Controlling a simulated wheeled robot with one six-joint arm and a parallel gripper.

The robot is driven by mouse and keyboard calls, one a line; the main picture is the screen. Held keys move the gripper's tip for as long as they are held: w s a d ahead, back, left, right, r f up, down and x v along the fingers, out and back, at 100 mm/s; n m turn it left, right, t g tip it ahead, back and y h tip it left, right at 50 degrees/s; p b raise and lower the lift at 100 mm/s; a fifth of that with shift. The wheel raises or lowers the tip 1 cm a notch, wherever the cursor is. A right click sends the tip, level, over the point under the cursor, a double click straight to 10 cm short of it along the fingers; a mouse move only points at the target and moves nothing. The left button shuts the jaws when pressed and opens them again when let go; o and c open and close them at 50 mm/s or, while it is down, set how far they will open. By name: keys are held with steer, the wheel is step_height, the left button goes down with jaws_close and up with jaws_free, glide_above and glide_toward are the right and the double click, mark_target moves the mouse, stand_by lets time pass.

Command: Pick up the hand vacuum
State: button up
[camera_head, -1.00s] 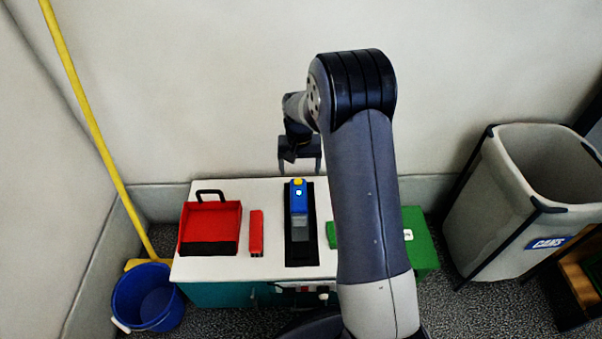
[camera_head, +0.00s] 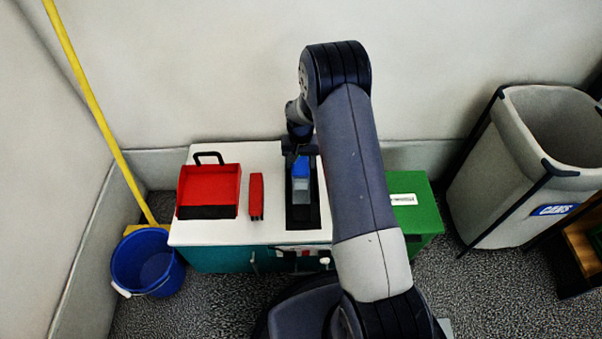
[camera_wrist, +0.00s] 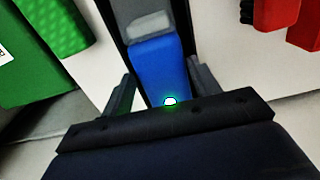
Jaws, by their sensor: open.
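The hand vacuum (camera_head: 301,169) has a blue body and a grey front part. It lies on a dark strip (camera_head: 302,218) on the white top of a cabinet. My gripper (camera_head: 299,148) is at the vacuum's far, blue end. In the wrist view the vacuum (camera_wrist: 160,68) runs between the two fingers of my gripper (camera_wrist: 163,88), with a lit white-green spot near its end. The fingers are apart, one on each side of the blue body. I cannot tell whether either finger touches it. My gripper's palm hides the end of the vacuum.
A red dustpan (camera_head: 210,186) and a red brush-like piece (camera_head: 256,195) lie left of the vacuum on the cabinet top (camera_head: 275,231). A green box (camera_head: 418,212) stands to the right. A blue bucket (camera_head: 147,262) and a cans bin (camera_head: 502,190) stand on the floor.

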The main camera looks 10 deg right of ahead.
mark_target(301, 170)
steer(key=shift+w+f+b, duration=0.2)
steer(key=shift+f+b, duration=0.6)
steer(key=shift+f, duration=1.5)
steer(key=shift+f, duration=0.25)
jaws_close()
step_height(301, 170, up, 11)
steer(key=p, duration=0.3)
steer(key=shift+f, duration=0.15)
